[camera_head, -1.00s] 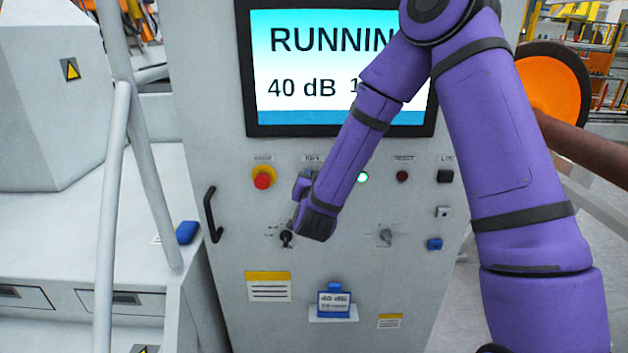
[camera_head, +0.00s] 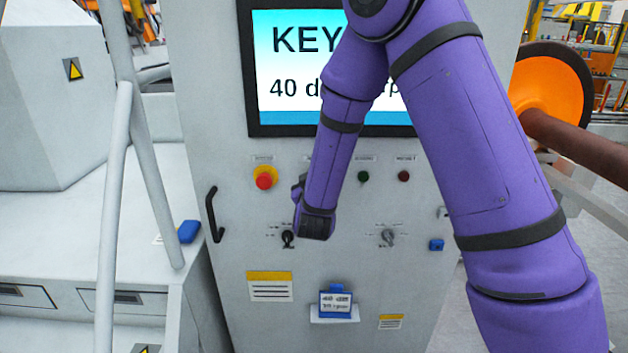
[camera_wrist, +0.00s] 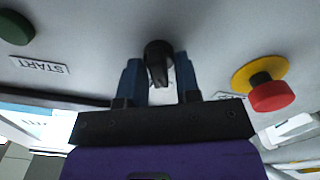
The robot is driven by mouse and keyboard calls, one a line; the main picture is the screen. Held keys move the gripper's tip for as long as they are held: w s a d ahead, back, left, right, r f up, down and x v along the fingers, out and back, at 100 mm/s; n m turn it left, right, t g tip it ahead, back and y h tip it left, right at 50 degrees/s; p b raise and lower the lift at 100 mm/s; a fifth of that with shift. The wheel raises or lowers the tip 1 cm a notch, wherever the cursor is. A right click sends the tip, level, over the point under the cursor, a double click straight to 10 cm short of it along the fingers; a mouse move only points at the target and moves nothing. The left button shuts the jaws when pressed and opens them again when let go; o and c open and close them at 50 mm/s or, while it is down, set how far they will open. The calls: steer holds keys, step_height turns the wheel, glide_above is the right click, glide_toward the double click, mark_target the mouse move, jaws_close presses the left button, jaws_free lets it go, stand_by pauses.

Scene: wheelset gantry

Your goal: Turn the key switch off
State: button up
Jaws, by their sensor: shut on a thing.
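The key switch (camera_wrist: 157,50) shows in the wrist view as a round black body with a black handle, between the START label and the red emergency stop. The two blue fingers of my gripper (camera_wrist: 156,78) stand on either side of the handle, shut on it. In the head view my gripper (camera_head: 300,188) is against the panel just right of the emergency stop, and my purple arm hides the key switch. The green start button (camera_head: 363,176) is unlit.
The emergency stop (camera_head: 264,178) is close left of my gripper. A black selector (camera_head: 287,238) sits just below, and a grey selector (camera_head: 387,238) to the right. A handle (camera_head: 213,215) stands out at the panel's left edge.

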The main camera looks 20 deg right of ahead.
steer(key=shift+f+n, duration=0.1)
steer(key=shift+n, duration=0.4)
steer(key=o, duration=0.6)
steer(key=v, duration=1)
steer(key=shift+s+a, duration=0.15)
steer(key=shift+s, duration=0.25)
